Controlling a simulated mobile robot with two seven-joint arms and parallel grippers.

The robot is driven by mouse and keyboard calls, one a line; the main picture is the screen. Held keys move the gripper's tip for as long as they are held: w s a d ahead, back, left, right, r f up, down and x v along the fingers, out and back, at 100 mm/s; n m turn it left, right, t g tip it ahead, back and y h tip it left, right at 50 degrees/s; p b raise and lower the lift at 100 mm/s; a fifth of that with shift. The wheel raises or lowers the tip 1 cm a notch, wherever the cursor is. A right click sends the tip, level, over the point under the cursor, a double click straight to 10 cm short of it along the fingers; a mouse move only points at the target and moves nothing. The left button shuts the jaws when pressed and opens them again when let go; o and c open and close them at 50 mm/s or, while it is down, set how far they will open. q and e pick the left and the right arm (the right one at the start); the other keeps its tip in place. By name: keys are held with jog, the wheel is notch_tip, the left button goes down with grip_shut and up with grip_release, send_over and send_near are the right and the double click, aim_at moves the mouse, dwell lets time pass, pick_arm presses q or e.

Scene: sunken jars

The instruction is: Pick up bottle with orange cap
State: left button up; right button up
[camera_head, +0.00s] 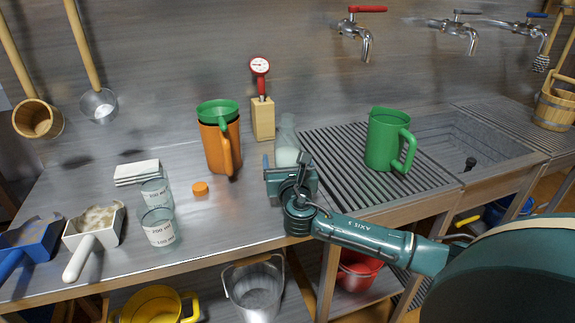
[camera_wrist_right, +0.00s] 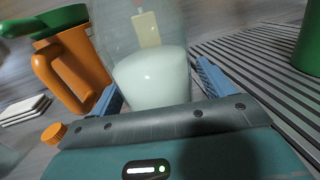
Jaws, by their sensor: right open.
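A clear glass bottle (camera_head: 287,143) with whitish contents stands upright on the metal counter, left of the slatted drainboard. Its top looks uncapped in the head view. A small orange cap (camera_head: 200,188) lies on the counter to its left; it also shows in the right wrist view (camera_wrist_right: 54,133). My right gripper (camera_head: 286,161) is low at the bottle's near side. In the right wrist view its open blue fingers (camera_wrist_right: 160,88) stand on either side of the bottle (camera_wrist_right: 150,77), whose base is partly hidden by the gripper body. My left gripper is not in view.
An orange jug with green lid (camera_head: 222,140) stands left of the bottle, a wooden block with red-topped thermometer (camera_head: 263,118) behind it. A green jug (camera_head: 385,140) is on the drainboard (camera_head: 350,178). Glass beakers (camera_head: 158,226) and scoops (camera_head: 94,232) stand at the left.

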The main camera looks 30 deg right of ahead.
aim_at(286, 124)
jog(key=shift+c, duration=0.3)
jog(key=c, duration=1.2)
jog(key=shift+r, duration=0.2)
jog(key=shift+c, duration=0.2)
jog(key=shift+r+p, duration=0.9)
jog(key=shift+r, duration=4)
